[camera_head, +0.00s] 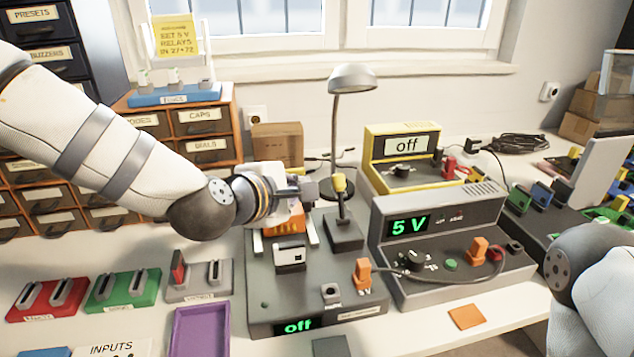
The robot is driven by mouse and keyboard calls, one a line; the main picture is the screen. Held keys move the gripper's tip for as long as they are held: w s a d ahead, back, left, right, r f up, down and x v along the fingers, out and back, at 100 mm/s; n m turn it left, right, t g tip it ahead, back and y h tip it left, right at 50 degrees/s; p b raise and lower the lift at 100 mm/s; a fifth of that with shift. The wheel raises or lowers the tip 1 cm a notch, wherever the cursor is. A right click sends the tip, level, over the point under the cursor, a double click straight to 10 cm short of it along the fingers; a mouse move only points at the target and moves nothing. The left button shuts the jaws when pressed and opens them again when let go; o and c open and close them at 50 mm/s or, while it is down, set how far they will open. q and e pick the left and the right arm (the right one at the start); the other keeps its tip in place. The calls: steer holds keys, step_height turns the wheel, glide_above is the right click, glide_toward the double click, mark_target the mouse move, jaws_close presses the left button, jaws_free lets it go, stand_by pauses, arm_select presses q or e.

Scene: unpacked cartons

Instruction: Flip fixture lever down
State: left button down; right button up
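The fixture (268,300) is a dark grey box on the white table; its front display reads green "off". On its rear part stand white uprights around an orange block (286,226). A small white-faced module (289,252) sits in front of that block. My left gripper (306,189) is over the rear of the fixture, close above the uprights. It is seen from behind and side, so its finger opening and any contact are unclear.
A desk lamp (352,78) stands just right of my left gripper. A grey supply reading "5 V" (410,225) and a yellow unit reading "off" (405,143) stand to the right. A purple tray (178,340) and coloured relay holders (122,290) lie left. Drawers (205,122) stand behind.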

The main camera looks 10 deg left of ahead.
mark_target(340, 198)
arm_select(q)
steer(key=x, duration=0.7)
steer(key=shift+f+b, duration=0.15)
steer(key=shift+b, duration=0.3)
arm_select(e)
steer(key=shift+s+f+g, duration=0.3)
steer(key=shift+s+f, duration=0.4)
steer(key=shift+f, duration=0.1)
